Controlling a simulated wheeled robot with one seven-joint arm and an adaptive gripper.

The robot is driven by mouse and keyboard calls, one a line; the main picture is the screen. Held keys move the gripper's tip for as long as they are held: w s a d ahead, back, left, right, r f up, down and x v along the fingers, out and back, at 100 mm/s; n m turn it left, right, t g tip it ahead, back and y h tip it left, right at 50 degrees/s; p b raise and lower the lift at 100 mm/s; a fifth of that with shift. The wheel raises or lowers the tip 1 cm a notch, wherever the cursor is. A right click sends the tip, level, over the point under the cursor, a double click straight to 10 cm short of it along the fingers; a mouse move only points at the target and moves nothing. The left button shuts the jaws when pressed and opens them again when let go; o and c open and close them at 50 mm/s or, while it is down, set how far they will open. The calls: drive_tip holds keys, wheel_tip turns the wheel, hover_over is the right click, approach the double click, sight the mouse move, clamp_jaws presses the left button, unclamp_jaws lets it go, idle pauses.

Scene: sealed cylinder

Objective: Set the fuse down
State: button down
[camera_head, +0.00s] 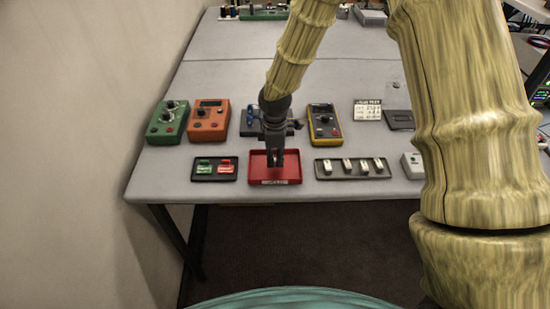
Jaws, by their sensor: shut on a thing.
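My gripper (274,160) points down over the red tray (289,180) near the table's front edge. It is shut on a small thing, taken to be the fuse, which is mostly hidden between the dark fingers. I cannot tell whether the gripper or the fuse touches the tray floor. The red tray is shallow, with a pale label on its front wall, and the part of its floor that shows looks empty.
A dark holder with several pale pieces (353,175) lies right of the tray. A dark panel with green and red labels (214,178) lies left. Behind stand a green box (168,119), an orange meter (208,124) and a yellow meter (325,132). The table (165,190) is clear at front left.

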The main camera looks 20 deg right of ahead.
sight(275, 160)
drive_tip(key=shift+f, duration=0.75)
drive_tip(key=c, duration=1.3)
unclamp_jaws()
drive_tip(key=shift+f, duration=0.1)
drive_tip(key=shift+c, duration=0.2)
wheel_tip(275, 160, up, 12)
drive_tip(key=b, duration=0.3)
